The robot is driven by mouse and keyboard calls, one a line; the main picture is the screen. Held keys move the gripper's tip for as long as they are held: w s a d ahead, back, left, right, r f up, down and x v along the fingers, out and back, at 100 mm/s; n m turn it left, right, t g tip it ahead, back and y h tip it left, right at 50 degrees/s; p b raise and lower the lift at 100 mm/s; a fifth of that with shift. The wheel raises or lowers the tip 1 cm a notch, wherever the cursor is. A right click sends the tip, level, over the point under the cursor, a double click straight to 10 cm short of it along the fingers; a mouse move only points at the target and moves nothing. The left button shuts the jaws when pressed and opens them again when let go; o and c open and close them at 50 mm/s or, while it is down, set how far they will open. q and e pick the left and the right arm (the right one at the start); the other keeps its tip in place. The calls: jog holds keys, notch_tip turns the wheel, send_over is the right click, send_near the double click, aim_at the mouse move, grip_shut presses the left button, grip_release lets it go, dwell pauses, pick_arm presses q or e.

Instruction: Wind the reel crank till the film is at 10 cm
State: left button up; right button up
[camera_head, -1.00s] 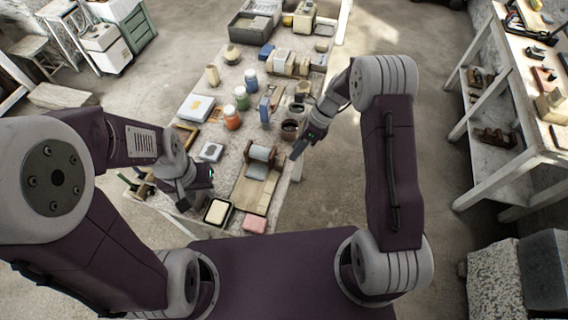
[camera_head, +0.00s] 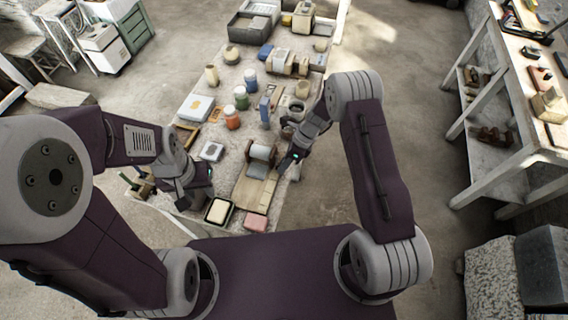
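The film reel (camera_head: 261,153) is a roller with brownish end plates at the far end of a pale wooden board (camera_head: 252,194). A grey-white sheet of film (camera_head: 257,171) lies from the roller onto the board. The crank is too small to make out. My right gripper (camera_head: 283,168) is just right of the reel, its fingers pointing down and left; I cannot tell whether it touches anything. My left gripper (camera_head: 182,203) hangs over the table's near left part, apart from the board. Whether either gripper is open or shut is not clear.
A dark-rimmed tray with a cream block (camera_head: 217,211) and a pink block (camera_head: 255,222) lie at the near edge. Paint jars (camera_head: 232,118) and a white box (camera_head: 195,108) stand farther back. A dark pot is partly hidden behind my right wrist.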

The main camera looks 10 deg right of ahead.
grip_shut()
jog(key=shift+f+t+b, duration=0.2)
jog(key=shift+t+b, duration=0.3)
jog(key=shift+b, duration=0.05)
jog(key=b, duration=0.1)
jog(key=t+b, duration=0.1)
jog(key=shift+w+f+n+h+b, duration=0.2)
jog(key=shift+f+n+h+b, duration=0.1)
jog(key=shift+h+b, duration=0.1)
jog(key=shift+r+t, duration=0.2)
jog(key=shift+t, duration=0.1)
jog(key=shift+r, duration=0.15)
jog(key=o, duration=0.7)
grip_release()
jog(key=p+v, duration=0.1)
jog(key=v, duration=0.8)
jog(key=shift+p, duration=0.4)
